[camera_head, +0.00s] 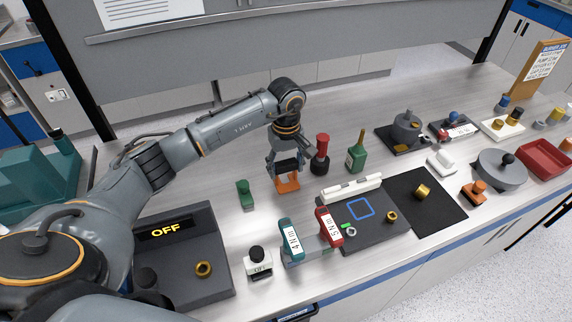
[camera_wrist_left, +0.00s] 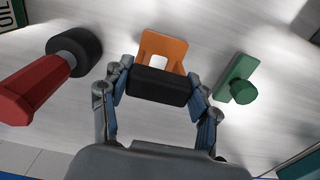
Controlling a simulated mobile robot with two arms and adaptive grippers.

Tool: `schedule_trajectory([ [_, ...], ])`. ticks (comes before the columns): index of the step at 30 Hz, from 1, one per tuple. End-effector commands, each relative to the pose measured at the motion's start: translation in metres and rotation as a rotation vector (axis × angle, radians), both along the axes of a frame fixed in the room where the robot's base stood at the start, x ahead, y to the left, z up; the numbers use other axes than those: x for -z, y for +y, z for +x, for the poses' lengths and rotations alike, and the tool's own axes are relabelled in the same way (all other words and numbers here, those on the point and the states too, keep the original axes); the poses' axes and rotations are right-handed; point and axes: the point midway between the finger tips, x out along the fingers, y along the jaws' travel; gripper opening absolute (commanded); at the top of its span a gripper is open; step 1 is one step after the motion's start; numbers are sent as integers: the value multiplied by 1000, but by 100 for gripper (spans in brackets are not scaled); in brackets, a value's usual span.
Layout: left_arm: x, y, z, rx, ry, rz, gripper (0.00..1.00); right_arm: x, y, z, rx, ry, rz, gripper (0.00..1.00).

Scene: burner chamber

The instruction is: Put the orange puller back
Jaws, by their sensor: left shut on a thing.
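The orange puller (camera_head: 288,184) is an orange bracket with a black grip, near the back middle of the bench. My left gripper (camera_head: 286,164) points down and is shut on its black grip. The wrist view shows the black grip between the two fingers of the left gripper (camera_wrist_left: 158,88), with the orange plate (camera_wrist_left: 177,48) beyond them. I cannot tell whether the puller touches the bench or is just above it. My right gripper is not in view.
A red-handled tool (camera_head: 321,152) stands close to the right of the gripper. A small green piece (camera_head: 245,195) is to its left, and a green bottle (camera_head: 356,152) stands further right. Torque tools (camera_head: 291,240) and a black plate (camera_head: 425,198) are nearer the front.

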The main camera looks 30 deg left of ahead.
Motion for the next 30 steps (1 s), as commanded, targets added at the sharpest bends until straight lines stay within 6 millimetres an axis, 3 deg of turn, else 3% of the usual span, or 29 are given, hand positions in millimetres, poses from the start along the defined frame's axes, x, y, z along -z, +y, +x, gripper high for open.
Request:
schedule_trajectory([
  [3, 4, 0, 0, 0, 0, 0, 0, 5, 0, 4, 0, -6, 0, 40],
  [4, 3, 0, 0, 0, 0, 0, 67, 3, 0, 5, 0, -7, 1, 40],
  [6, 3, 0, 0, 0, 0, 0, 81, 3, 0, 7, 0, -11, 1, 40],
  [20, -4, 0, 1, 0, -2, -1, 83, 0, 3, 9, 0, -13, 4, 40],
  [23, -17, 0, 2, 0, -6, 0, 83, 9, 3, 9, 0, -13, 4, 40],
  [30, -69, 0, 1, 0, -6, 0, 83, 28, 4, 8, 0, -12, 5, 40],
])
